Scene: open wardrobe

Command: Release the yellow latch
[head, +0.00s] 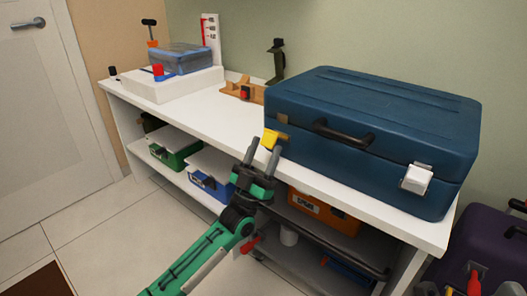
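A large blue case (375,115) lies closed on the white bench top, with a dark handle (343,132) on its front. The yellow latch (270,139) is at the left end of the case's front. A white latch (417,178) is near the right end. My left gripper (262,155) is in front of the bench edge with its fingers pointing up, just below the yellow latch. Its two fingers are apart with nothing seen between them. Whether a fingertip touches the latch is hard to tell. My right gripper is not seen.
The white bench (215,112) has lower shelves holding a green box (175,150), a blue box (210,180) and an orange case (322,212). A smaller blue box (180,58) stands at the back left. A purple case (480,245) is at the right.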

